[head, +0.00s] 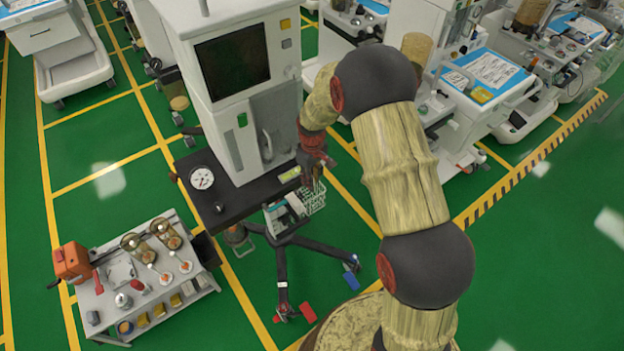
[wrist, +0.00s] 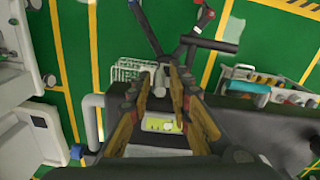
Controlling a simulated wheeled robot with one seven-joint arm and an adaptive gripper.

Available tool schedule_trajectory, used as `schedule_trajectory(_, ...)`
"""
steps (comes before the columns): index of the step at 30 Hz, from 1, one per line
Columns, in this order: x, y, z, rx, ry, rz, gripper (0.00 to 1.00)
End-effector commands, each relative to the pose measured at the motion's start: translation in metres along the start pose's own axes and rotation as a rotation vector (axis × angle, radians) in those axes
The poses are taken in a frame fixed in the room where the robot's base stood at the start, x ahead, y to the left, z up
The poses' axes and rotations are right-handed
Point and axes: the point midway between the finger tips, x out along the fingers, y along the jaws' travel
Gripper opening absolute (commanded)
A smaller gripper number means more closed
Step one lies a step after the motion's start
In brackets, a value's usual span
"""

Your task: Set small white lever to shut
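The anaesthesia cart (head: 240,115) is a tall pale unit with a black work surface (head: 222,200). My gripper (head: 314,180) is at the right end of this surface, beside a yellow-green label (head: 290,174). In the wrist view my gripper (wrist: 164,78) has its two brown fingers apart, pointing down past the edge of the black surface. A small pale piece (wrist: 161,76) shows between the fingertips and may be the small white lever. I cannot tell its setting or whether a finger touches it. The label (wrist: 162,126) also shows between the fingers.
A white wire basket (head: 313,198) hangs beside my gripper; it also shows in the wrist view (wrist: 128,70). A curved white handle (wrist: 94,122) stands left of the fingers. A small trolley (head: 150,275) with an orange device (head: 72,262) stands at the lower left. Green floor lies between.

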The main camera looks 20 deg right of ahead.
Motion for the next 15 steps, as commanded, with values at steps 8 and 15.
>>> schedule_trajectory(8,-0.0001,-0.0001,0.0001,0.000,0.000,0.000,0.02)
schedule_trajectory(15,-0.0001,-0.0003,0.0001,0.000,0.000,0.000,0.00)
